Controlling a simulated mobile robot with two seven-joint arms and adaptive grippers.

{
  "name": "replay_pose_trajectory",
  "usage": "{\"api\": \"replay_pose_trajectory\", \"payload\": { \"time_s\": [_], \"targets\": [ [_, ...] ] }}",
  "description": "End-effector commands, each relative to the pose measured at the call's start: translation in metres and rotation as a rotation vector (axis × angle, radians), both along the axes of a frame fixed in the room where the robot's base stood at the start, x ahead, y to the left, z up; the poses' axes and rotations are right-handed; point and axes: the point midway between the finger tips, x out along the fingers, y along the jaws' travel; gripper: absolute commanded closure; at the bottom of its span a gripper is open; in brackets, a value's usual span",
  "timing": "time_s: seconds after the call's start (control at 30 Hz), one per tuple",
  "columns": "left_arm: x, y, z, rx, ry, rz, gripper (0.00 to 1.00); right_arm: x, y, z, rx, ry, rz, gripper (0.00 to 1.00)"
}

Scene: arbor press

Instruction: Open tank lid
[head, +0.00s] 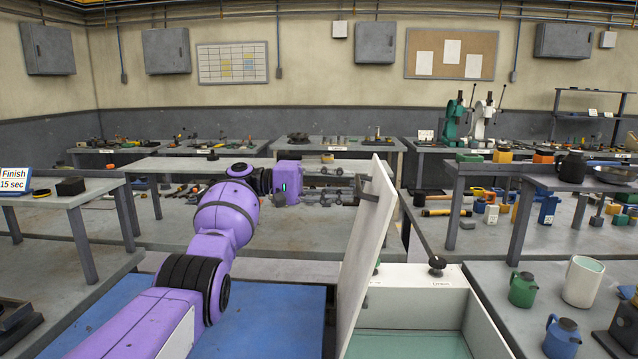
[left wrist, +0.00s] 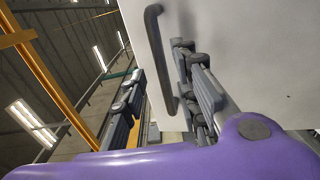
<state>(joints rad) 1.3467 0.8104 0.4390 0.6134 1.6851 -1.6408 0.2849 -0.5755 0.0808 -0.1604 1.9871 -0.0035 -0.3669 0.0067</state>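The tank lid (head: 367,245) is a white panel standing steeply upright at the left edge of the white tank (head: 416,274). The tank's pale green inside shows to the right of the lid. A dark bar handle (head: 369,191) is on the lid's left-facing side; it also shows in the left wrist view (left wrist: 161,60). My left gripper (head: 350,186) is at the handle with its fingers apart. In the left wrist view the handle appears between the two fingers (left wrist: 166,95); I cannot tell whether they touch it. My right gripper is not in view.
A black knob (head: 437,263) sits on the tank's back rim. To the right, a table holds a green jug (head: 522,289), a white mug (head: 582,281) and a blue jug (head: 562,337). A blue surface (head: 270,325) lies left of the lid. Workbenches stand behind.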

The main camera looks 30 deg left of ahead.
Motion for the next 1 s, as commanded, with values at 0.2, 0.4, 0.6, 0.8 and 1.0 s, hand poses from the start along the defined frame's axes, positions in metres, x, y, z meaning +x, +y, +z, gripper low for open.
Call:
{"api": "replay_pose_trajectory", "payload": {
  "time_s": [0.2,0.4,0.6,0.8,1.0],
  "targets": [
    [-0.021,0.046,0.003,-0.002,-0.001,0.007,0.72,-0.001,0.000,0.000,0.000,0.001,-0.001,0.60],
    [-0.037,0.080,0.005,-0.004,-0.002,0.006,0.72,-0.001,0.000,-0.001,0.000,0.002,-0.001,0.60],
    [-0.042,0.092,0.005,-0.002,-0.002,0.009,0.72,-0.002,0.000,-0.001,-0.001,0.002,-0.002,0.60],
    [-0.047,0.095,0.004,-0.002,-0.002,0.004,0.72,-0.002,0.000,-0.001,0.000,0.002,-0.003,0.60],
    [-0.047,0.095,0.004,-0.001,-0.003,0.004,0.72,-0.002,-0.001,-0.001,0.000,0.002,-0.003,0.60]
  ]
}}
